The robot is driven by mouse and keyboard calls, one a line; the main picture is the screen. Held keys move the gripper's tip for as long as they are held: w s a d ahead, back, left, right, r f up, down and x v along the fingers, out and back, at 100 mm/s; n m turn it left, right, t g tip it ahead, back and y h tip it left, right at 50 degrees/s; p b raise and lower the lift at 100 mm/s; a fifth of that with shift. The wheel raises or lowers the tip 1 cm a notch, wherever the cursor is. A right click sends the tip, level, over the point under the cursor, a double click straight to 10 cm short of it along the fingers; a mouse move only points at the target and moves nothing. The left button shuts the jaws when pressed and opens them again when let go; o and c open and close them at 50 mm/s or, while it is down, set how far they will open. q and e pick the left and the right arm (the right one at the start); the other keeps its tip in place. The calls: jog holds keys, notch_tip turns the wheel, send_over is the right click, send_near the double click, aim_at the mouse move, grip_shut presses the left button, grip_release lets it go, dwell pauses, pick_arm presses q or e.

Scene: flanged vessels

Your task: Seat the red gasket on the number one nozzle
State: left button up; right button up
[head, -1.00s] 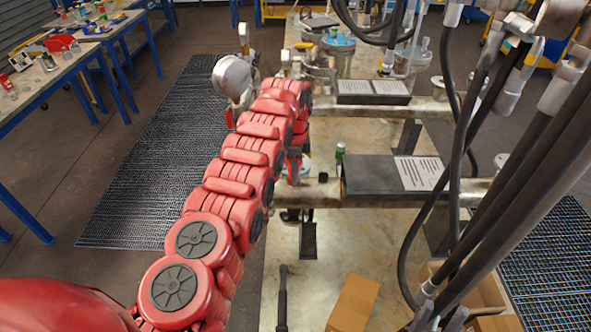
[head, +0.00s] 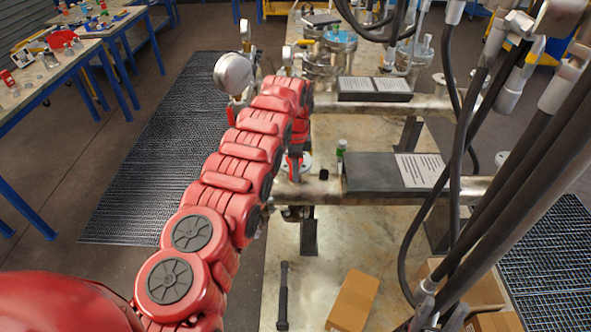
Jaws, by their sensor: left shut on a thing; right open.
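My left arm reaches from the lower left to a steel pipe on the bench. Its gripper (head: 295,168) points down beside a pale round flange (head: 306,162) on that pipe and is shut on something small. The arm and fingers are red too, so I cannot make out the outline of the red gasket at the fingertips. I cannot tell whether it touches the flange. No nozzle number is legible. My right gripper is not in view.
A round gauge (head: 233,73) stands left of the arm. A small green-capped bottle (head: 341,153) and a dark plate with a paper sheet (head: 421,170) are right of the gripper. Black hoses (head: 462,150) hang at the right. A cardboard box (head: 352,301) lies in front.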

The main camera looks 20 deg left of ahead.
pick_arm(q)
jog(key=shift+f, duration=0.1)
dwell(0.3)
jog(key=o, duration=1.6)
jog(key=shift+c, duration=0.2)
notch_tip(320, 180, up, 2)
jog(key=shift+r, duration=0.1)
notch_tip(320, 180, up, 2)
jog(key=shift+r, duration=0.1)
jog(key=shift+r+p, duration=1.05)
jog(key=shift+r, duration=0.3)
